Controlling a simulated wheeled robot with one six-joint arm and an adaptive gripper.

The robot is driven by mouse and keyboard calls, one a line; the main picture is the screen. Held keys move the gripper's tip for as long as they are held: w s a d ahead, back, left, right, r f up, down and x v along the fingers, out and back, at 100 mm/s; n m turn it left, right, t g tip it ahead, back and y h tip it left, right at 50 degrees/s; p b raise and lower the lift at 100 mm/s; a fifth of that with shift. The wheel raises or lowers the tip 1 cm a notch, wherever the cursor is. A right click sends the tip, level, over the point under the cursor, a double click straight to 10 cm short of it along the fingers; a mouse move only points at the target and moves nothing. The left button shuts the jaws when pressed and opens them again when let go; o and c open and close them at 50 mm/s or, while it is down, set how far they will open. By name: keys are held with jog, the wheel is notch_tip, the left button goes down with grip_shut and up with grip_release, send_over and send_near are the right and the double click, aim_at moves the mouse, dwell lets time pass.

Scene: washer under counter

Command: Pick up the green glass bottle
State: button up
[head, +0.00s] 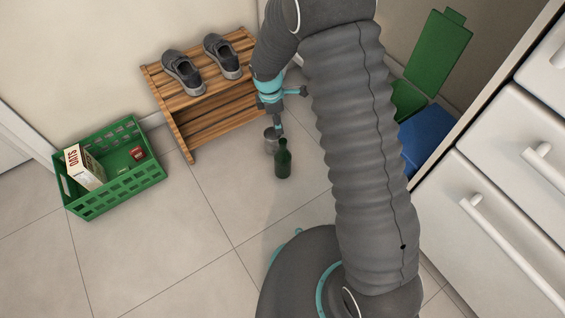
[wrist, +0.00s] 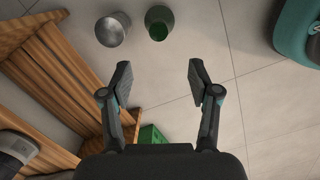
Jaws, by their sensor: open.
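The green glass bottle (head: 283,160) stands upright on the tiled floor in the head view, in front of a grey metal can (head: 271,140). In the wrist view the bottle (wrist: 159,22) shows from above near the top edge, to the right of the metal can (wrist: 112,30). My gripper (head: 279,128) hangs above and close to the can and bottle in the head view. In the wrist view my gripper (wrist: 158,72) has its two fingers spread with only floor between them. The bottle lies beyond the fingertips, apart from them.
A wooden shoe rack (head: 207,92) with grey shoes (head: 183,72) stands by the wall. A green crate (head: 113,168) holding a box (head: 85,167) and a red can (head: 137,154) sits left. Green and blue bins (head: 428,135) and white drawers (head: 500,215) are right. Front-left floor is clear.

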aim_at(282, 141)
jog(key=f, duration=0.6)
jog(key=f+b, duration=0.1)
jog(key=f, duration=0.1)
jog(key=shift+w+d+f, duration=0.1)
jog(key=shift+d+f, duration=0.25)
jog(key=shift+f, duration=0.05)
jog(key=shift+w+d+f, duration=0.1)
jog(key=shift+d+f, duration=0.1)
jog(key=shift+f, duration=0.8)
jog(key=shift+w+d+f, duration=0.1)
jog(key=shift+d+f, duration=0.05)
jog(key=shift+f, duration=0.8)
jog(key=shift+w+d+f, duration=0.1)
jog(key=shift+d+f, duration=0.1)
jog(key=shift+f, duration=0.8)
grip_shut()
